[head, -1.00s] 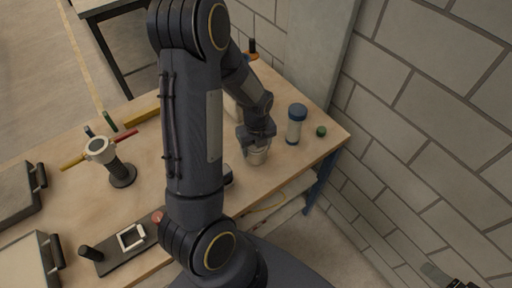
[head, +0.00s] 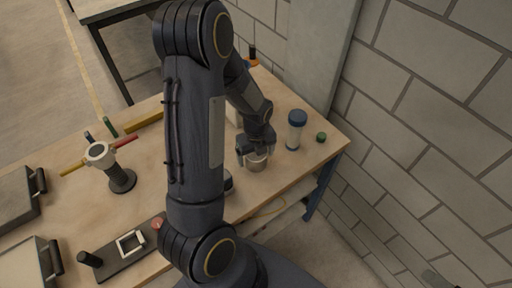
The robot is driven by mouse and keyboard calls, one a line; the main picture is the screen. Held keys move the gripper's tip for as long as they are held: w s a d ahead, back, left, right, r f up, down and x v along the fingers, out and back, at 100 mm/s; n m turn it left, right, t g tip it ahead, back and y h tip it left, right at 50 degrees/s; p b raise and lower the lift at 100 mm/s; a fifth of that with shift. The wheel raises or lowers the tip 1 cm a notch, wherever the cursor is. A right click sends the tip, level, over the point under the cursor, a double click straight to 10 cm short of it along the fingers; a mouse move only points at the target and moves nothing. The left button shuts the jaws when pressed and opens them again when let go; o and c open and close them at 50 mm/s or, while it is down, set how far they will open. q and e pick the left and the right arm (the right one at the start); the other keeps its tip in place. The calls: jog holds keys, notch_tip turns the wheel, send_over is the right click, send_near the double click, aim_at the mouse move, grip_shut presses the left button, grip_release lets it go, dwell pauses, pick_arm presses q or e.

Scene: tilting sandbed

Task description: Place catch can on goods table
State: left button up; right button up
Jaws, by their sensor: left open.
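The catch can (head: 257,163) is a small metallic cup standing on the wooden goods table (head: 215,205) near its right end. My left gripper (head: 255,149) is directly over the can, pointing down, with its fingers open at the can's rim. I cannot tell whether the fingers touch the can. The upper part of the can is partly hidden by the gripper. My left arm crosses the middle of the view and hides part of the table. My right gripper is not in view.
A blue-capped clear jar (head: 296,130) and a small green cap (head: 321,137) stand right of the can. A dark stand with a pale round top (head: 120,178) is at left. A block wall (head: 420,130) rises at right. Bare tabletop lies in front of the jar.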

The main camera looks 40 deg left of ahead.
pick_arm(q)
notch_tip(320, 180, up, 12)
jog(key=shift+f, duration=0.2)
jog(key=s+d+r+n+t+h, duration=0.2)
jog(key=s+d+r+n, duration=0.3)
jog(key=n, duration=0.7)
jog(key=s+d+r+n+t+h, duration=0.1)
jog(key=s+d+r+n+t, duration=0.2)
jog(key=s+n, duration=0.6)
jog(key=d+r+n, duration=0.2)
jog(key=d+n, duration=0.1)
jog(key=n, duration=0.1)
jog(key=shift+s+d+r+t+h, duration=0.15)
jog(key=shift+s+d+t+h, duration=0.15)
jog(key=shift+s+h, duration=0.1)
